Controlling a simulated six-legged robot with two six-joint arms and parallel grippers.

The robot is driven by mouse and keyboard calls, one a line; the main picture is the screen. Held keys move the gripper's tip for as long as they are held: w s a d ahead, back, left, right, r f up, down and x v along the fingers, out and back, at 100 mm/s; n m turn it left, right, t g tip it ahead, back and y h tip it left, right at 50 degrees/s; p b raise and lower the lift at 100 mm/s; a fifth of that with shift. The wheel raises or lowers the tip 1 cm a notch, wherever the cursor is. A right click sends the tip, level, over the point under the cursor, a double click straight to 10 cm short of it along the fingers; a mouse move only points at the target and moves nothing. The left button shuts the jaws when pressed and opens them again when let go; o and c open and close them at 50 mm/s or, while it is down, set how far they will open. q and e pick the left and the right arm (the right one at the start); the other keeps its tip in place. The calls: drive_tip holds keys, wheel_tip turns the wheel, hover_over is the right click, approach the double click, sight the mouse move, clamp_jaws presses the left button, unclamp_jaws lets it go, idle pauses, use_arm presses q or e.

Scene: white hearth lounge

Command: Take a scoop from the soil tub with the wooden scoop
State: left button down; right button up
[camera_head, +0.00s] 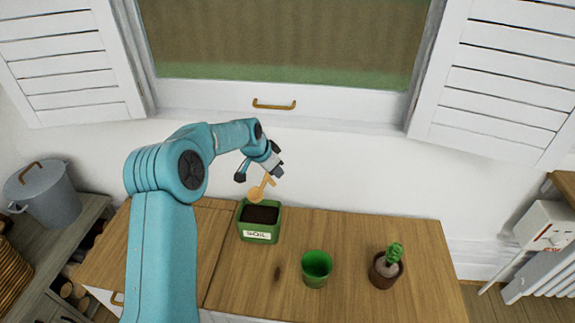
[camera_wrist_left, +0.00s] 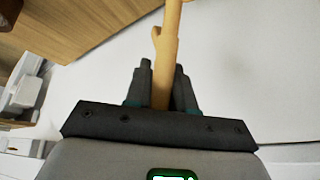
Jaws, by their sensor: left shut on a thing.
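My left gripper (camera_head: 271,171) is shut on the handle of the wooden scoop (camera_head: 257,193) and holds it above the soil tub. The left wrist view also shows the scoop's handle (camera_wrist_left: 166,60) between the two fingers of the gripper (camera_wrist_left: 160,80). The scoop hangs tilted, its bowl down and to the left, over the tub's back part. The soil tub (camera_head: 260,236) is green with a white label and holds dark soil. It stands on the wooden cabinet top. The scoop's bowl is out of the left wrist view. My right gripper is out of view.
A green cup (camera_head: 316,270) and a potted cactus (camera_head: 386,268) stand on the wooden cabinet top (camera_head: 420,295) to the right of the tub. A window with white shutters is behind. A grey lidded pot (camera_head: 43,197) stands on a shelf at the left.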

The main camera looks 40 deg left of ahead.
use_arm(q)
wheel_tip(320, 180, down, 12)
drive_tip(key=a+b, duration=0.1)
drive_tip(key=b, duration=0.7)
drive_tip(key=shift+s, duration=0.25)
idle(0.3)
drive_tip(key=shift+r, duration=0.15)
idle(0.5)
wheel_tip(320, 180, up, 9)
drive_tip(key=p, duration=0.5)
idle(0.6)
